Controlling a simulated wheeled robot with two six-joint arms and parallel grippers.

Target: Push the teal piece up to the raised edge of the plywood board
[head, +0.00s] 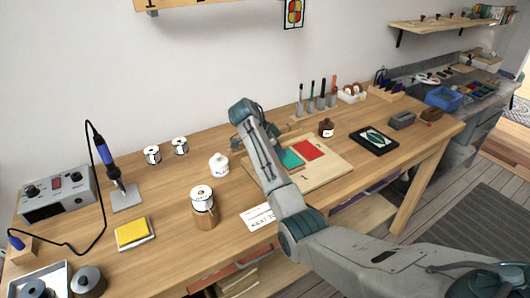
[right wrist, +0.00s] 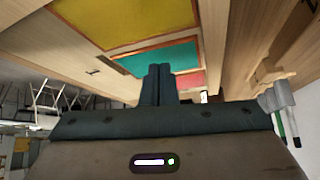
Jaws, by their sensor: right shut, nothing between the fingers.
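The teal piece (head: 292,159) lies on the plywood board (head: 325,172), left of the red piece (head: 309,150); my right forearm covers part of it. In the right wrist view the teal piece (right wrist: 165,60) lies between a large yellow piece (right wrist: 125,18) and the red piece (right wrist: 190,80). My right gripper (right wrist: 158,68) is shut and empty, its fingertips overlapping the teal piece's edge in that view. I cannot tell whether they touch it. In the head view these fingertips are hidden behind my arm. My left gripper is out of view.
A white card (head: 258,217) lies in front.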

